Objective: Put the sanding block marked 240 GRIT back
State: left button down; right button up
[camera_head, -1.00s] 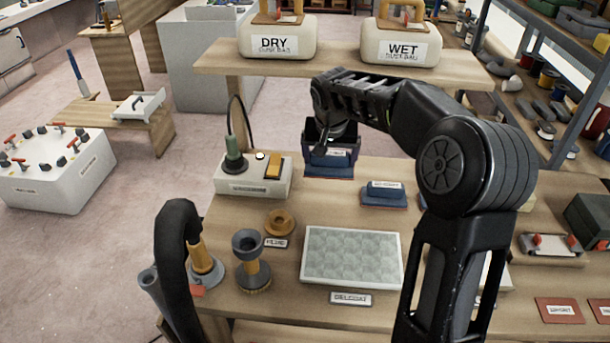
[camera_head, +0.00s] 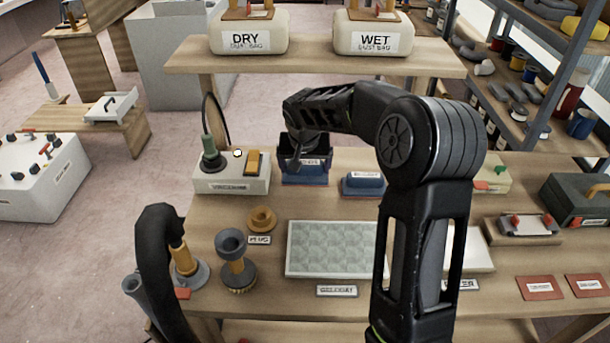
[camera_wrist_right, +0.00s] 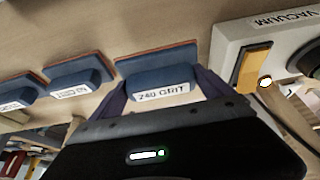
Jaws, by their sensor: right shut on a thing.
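My right gripper (camera_head: 305,160) reaches to the back of the bench. It is shut on a blue sanding block (camera_head: 304,178) beside the vacuum box. The right wrist view shows this block (camera_wrist_right: 160,86) with its 240 GRIT label facing the camera and a finger on each side. The block appears to rest on or just above the bench top; I cannot tell which. A second blue block (camera_head: 362,184) sits to its right. The wrist view shows two blue blocks in line with the held one, the nearer one (camera_wrist_right: 78,82) and a farther one (camera_wrist_right: 18,97). My left gripper is not in view.
The vacuum box (camera_head: 232,178) stands close left of the held block. A shelf (camera_head: 310,58) with DRY and WET dust bags spans above. A pale patterned panel (camera_head: 330,248) lies in front. Funnel-like tools (camera_head: 236,262) stand at the front left.

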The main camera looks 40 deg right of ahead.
aim_at(305, 172)
jog(key=shift+f, duration=1.8)
jog(key=shift+f, duration=0.2)
jog(key=o, duration=1.2)
jog(key=shift+c, duration=0.2)
jog(key=shift+s+r, duration=0.1)
jog(key=shift+r, duration=0.35)
jog(key=b+v, duration=0.1)
jog(key=v, duration=1)
jog(key=shift+a+r, duration=0.2)
